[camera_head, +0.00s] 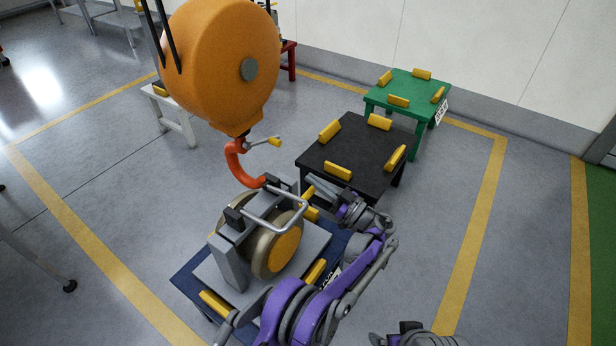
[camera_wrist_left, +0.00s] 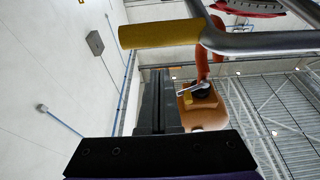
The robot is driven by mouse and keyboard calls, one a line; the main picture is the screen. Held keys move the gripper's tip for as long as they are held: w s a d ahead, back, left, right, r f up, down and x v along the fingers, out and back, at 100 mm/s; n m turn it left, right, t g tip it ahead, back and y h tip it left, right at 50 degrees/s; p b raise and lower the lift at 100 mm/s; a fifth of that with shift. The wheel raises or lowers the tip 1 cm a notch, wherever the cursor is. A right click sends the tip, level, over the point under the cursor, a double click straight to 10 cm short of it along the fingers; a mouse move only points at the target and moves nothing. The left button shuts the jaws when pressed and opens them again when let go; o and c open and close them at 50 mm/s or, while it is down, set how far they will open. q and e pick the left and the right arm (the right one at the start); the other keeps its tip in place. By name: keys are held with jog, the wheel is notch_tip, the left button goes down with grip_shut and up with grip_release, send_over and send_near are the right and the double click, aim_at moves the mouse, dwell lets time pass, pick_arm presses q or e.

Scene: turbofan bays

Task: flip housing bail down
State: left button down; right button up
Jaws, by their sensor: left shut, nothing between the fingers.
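The housing (camera_head: 282,252) is a pale drum with a yellow face, held in a grey block on a blue stand. Its bail (camera_head: 262,222) is a bent grey tube, reaching out over the drum from black blocks. In the left wrist view the grey tube and a yellow grip (camera_wrist_left: 160,35) cross the top, beyond the fingertips. My left gripper (camera_head: 318,188) is beside the bail's right end in the head view. Its fingers (camera_wrist_left: 155,100) are shut and empty. I cannot tell whether they touch the bail.
An orange hoist (camera_head: 218,65) with a red-orange hook (camera_head: 240,165) hangs just above and behind the housing. A black table (camera_head: 352,148) and a green table (camera_head: 408,90), both with yellow blocks, stand behind. Open floor lies to the right.

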pick_arm(q)
jog(key=shift+y, duration=0.3)
jog(key=f, duration=0.1)
jog(key=f+b, duration=0.1)
jog(key=f, duration=0.1)
jog(key=s+d+f+b, duration=0.1)
jog(key=shift+f, duration=0.3)
pick_arm(e)
notch_tip(320, 180, down, 4)
jog(key=shift+r, duration=0.2)
